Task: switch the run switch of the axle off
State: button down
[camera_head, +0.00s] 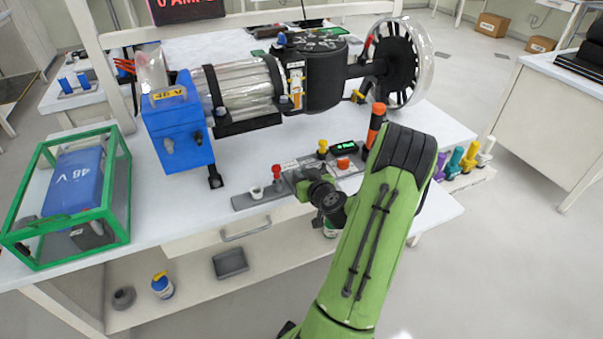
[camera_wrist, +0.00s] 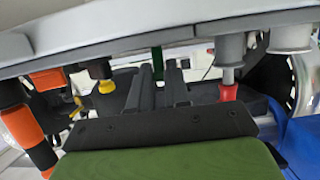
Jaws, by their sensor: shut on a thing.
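A grey control strip (camera_head: 262,199) runs along the front edge of the bench below the axle drive. It carries a red knob (camera_head: 277,172), a yellow knob (camera_head: 322,146) and a small green-lit display (camera_head: 348,147). My gripper (camera_head: 302,180) is low at this strip, between the red and yellow knobs. In the wrist view my gripper's two dark fingers (camera_wrist: 159,82) are close together, shut on what seems to be the run switch. The switch itself is hidden by the fingers, and its position cannot be told. The red knob (camera_wrist: 228,92) and yellow knob (camera_wrist: 105,86) stand apart, on either side.
A blue 48 V box (camera_head: 178,125), the motor and a black-spoked wheel (camera_head: 397,62) stand behind the strip. An orange-topped post (camera_head: 376,122) rises close beside my arm. A green-framed case (camera_head: 122,190) with a blue battery is at left. Coloured plugs (camera_head: 467,163) stand at right.

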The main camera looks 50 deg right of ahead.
jog(key=shift+s+f, duration=0.1)
dwell(0.3)
jog(key=c, duration=1.1)
grip_release()
